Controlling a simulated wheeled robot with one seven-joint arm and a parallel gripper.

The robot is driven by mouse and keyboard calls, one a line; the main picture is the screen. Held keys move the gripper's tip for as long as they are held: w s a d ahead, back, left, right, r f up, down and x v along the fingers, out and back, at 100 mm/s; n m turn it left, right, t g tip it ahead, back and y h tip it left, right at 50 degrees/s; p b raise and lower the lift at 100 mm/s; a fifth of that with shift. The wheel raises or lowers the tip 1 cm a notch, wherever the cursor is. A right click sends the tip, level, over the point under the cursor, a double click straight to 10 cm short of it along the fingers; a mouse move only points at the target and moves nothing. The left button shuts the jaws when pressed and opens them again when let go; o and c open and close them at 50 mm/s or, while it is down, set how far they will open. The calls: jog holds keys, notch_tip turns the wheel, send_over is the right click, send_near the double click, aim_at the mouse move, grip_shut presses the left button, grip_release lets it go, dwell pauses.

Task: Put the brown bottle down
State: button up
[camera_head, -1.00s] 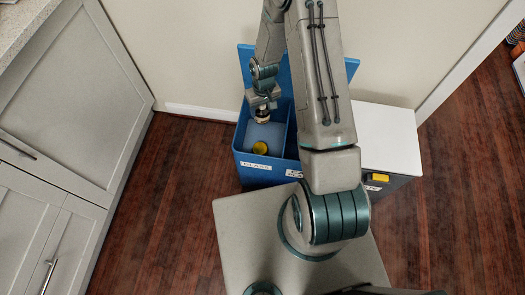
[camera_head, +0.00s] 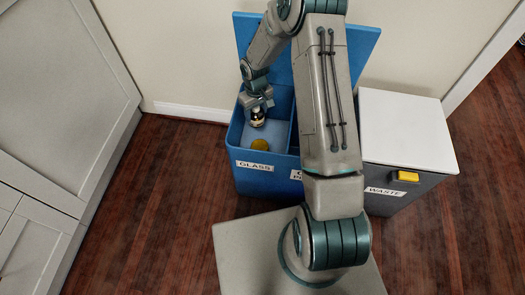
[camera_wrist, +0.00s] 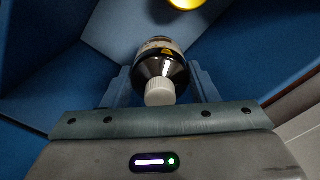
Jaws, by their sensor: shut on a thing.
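The brown bottle (camera_head: 257,117) is small and dark with a pale label, and hangs from my gripper (camera_head: 257,104) over the left compartment of the blue bin (camera_head: 266,180). That compartment is labelled GLASS. In the wrist view, the bottle (camera_wrist: 160,66) sits between the two fingers of my gripper (camera_wrist: 162,85), its white cap towards the camera. The fingers are shut on it. The bottle's far end and whether it touches the compartment floor cannot be told.
A yellow round object (camera_head: 260,145) lies in the GLASS compartment near its front; it also shows in the wrist view (camera_wrist: 186,3). A grey WASTE bin with a white lid (camera_head: 405,125) stands to the right. Grey cabinets (camera_head: 60,90) stand at left. My arm hides part of the blue bin.

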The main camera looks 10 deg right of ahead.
jog(key=shift+w+f+b, duration=0.15)
jog(key=shift+f+b, duration=0.15)
jog(key=shift+f, duration=0.25)
notch_tip(320, 180, down, 10)
jog(key=b, duration=0.4)
jog(key=shift+r, duration=0.2)
jog(key=shift+f, duration=0.1)
jog(key=shift+f, duration=0.15)
jog(key=o, duration=1)
jog(key=shift+o, duration=0.2)
